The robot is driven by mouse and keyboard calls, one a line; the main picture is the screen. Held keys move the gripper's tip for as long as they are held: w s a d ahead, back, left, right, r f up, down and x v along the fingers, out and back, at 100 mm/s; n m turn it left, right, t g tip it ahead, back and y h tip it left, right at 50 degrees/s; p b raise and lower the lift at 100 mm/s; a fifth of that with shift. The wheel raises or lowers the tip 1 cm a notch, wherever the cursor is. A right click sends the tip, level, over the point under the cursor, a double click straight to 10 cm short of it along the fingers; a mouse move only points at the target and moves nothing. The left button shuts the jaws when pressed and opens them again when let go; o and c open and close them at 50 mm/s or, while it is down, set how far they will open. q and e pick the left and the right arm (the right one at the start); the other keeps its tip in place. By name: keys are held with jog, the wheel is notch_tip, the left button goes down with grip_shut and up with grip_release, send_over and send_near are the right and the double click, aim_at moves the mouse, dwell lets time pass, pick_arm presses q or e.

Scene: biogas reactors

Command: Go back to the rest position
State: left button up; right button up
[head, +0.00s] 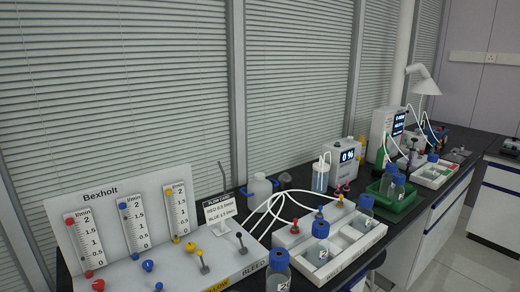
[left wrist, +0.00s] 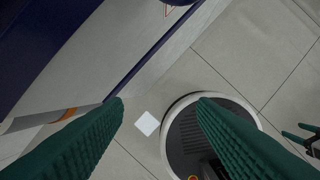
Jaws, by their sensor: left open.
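My left gripper (left wrist: 160,104) shows in the left wrist view. Its two green ribbed fingers are wide apart with nothing between them. It points down above the tiled floor (left wrist: 235,38), clear of the bench. Small dark green pieces (left wrist: 299,139) at the right edge of that view look like part of my right gripper, but they are cut off, so its jaws cannot be read. Neither gripper shows in the head view.
The bench carries a flowmeter panel (head: 107,199), a white tray (head: 372,240) with bottles, a 096 display unit (head: 343,165) and a green tray (head: 400,206). White tubes (head: 285,199) loop between them. In the left wrist view, a cabinet front (left wrist: 110,48) stands at upper left.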

pick_arm(q)
jog(key=s+f+g+b, duration=0.1)
jog(key=s+f+b, duration=0.1)
jog(key=f, duration=0.9)
jog(key=s+f+b, duration=0.2)
jog(key=s+f, duration=0.1)
jog(key=f, duration=0.8)
jog(key=s+a+f+g+b, duration=0.1)
jog(key=s+a+f+b, duration=0.2)
jog(key=s+f, duration=1.1)
notch_tip(320, 180, down, 2)
jog(key=shift+s+a, duration=0.15)
jog(key=shift+s, duration=0.1)
